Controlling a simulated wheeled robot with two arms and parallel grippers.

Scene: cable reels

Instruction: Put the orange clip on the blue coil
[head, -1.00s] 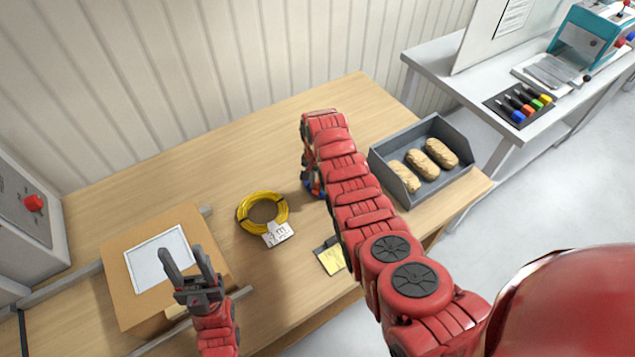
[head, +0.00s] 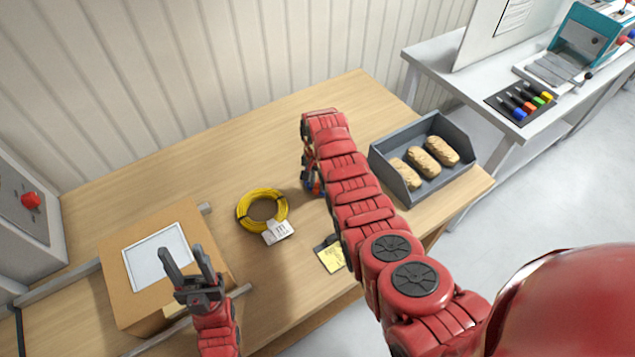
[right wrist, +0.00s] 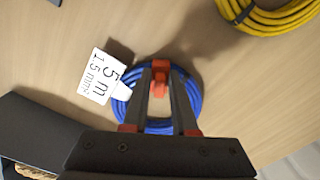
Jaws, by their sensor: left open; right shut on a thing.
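The blue coil (right wrist: 190,88) lies on the wooden table in the right wrist view, with a white tag (right wrist: 102,77) beside it reading 5 m. In the head view my right arm hides most of it. My right gripper (right wrist: 160,85) is over the coil, its fingers shut on the orange clip (right wrist: 160,68). I cannot tell whether the clip touches the coil. My left gripper (head: 190,265) is open and empty above the cardboard box at the left.
A yellow coil (head: 243,212) with a white tag lies left of my right arm. A grey bin (head: 388,184) with several tan wrapped bundles stands at the right. A cardboard box (head: 120,290) stands at the left. The table's back middle is clear.

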